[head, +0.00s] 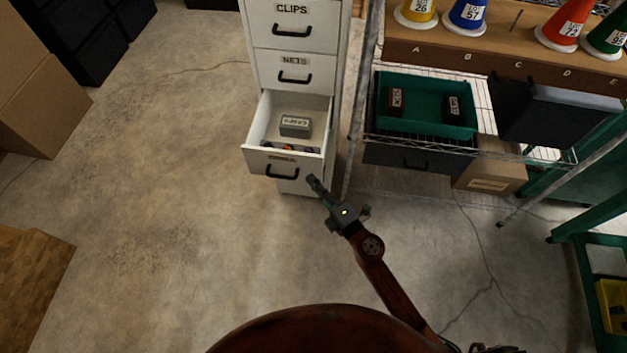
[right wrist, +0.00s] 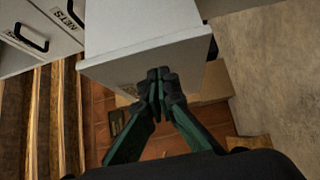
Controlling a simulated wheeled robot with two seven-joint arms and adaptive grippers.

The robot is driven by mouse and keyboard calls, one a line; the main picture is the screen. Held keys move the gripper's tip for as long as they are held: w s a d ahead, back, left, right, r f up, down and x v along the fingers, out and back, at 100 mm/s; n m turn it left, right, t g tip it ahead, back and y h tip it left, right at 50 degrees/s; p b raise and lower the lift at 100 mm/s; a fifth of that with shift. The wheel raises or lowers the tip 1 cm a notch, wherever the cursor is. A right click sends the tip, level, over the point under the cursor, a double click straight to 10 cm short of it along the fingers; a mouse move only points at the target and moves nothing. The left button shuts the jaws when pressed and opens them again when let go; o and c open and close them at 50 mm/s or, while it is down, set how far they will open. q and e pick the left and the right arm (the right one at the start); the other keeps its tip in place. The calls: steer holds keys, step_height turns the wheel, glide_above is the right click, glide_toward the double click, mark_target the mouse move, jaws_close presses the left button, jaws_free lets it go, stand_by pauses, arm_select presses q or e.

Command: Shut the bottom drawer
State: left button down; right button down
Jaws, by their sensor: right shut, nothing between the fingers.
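The bottom drawer (head: 256,158) of the white cabinet stands pulled out, with a black handle on its front. A grey labelled box (head: 296,126) and some small items lie inside. My right gripper (head: 314,182) is shut and empty, just off the drawer's front right corner, to the right of the handle. My left gripper is not in view.
Closed drawers labelled CLIPS and NETS (head: 293,72) are above. A wire shelf (head: 478,97) with a green tray (head: 427,92) and a cardboard box (head: 490,178) stands close on the right. The concrete floor in front and to the left is clear.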

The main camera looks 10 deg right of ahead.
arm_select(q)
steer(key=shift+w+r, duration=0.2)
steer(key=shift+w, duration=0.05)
arm_select(e)
steer(key=shift+w, duration=0.2)
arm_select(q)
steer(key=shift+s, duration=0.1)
arm_select(e)
steer(key=shift+d, duration=0.1)
